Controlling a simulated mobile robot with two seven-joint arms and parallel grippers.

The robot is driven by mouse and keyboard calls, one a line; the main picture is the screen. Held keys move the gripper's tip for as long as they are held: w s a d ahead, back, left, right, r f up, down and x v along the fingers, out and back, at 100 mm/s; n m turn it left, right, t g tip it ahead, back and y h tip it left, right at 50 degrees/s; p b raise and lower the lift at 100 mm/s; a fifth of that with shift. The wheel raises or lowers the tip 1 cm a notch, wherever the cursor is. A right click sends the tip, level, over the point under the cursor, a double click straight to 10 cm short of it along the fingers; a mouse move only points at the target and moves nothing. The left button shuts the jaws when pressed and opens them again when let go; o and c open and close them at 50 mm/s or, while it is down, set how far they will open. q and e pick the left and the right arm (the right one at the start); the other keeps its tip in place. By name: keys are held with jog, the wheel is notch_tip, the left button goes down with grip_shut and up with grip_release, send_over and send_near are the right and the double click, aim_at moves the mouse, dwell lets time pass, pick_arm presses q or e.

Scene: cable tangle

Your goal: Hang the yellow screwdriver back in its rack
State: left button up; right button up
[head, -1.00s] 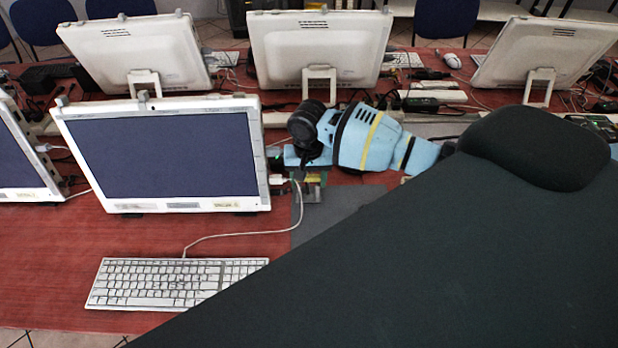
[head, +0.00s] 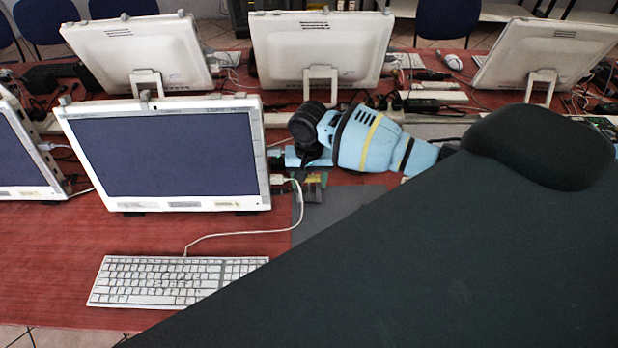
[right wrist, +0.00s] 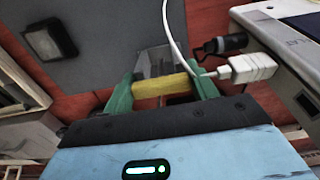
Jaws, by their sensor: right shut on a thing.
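My right gripper (right wrist: 161,89) has green fingers and is shut on the yellow screwdriver (right wrist: 160,86). Its yellow handle lies crosswise between the fingers in the right wrist view; its shaft cannot be made out. In the head view my blue right arm reaches in from the right, and its gripper (head: 313,187) is beside the right edge of the front monitor, low over the grey mat. A grey, partly see-through block (right wrist: 153,62) shows just beyond the handle; I cannot tell whether it is the rack or whether they touch. My left gripper is not in view.
A white cable (right wrist: 172,28) and a white plug (right wrist: 250,68) are close to the right finger. The front monitor (head: 165,155) stands left of the gripper, with a keyboard (head: 178,282) before it. A large dark shape (head: 450,260) covers the lower right. The grey mat (head: 335,205) is partly bare.

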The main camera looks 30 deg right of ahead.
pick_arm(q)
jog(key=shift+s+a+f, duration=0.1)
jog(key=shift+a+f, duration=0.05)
pick_arm(e)
jog(key=shift+f, duration=0.35)
jog(key=shift+f, duration=0.15)
dwell(0.4)
jog(key=o, duration=1.1)
notch_tip(320, 180, up, 7)
jog(key=shift+r+p, duration=0.2)
jog(key=shift+p, duration=0.2)
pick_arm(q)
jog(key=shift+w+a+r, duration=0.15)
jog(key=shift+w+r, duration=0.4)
pick_arm(e)
jog(key=shift+r, duration=0.2)
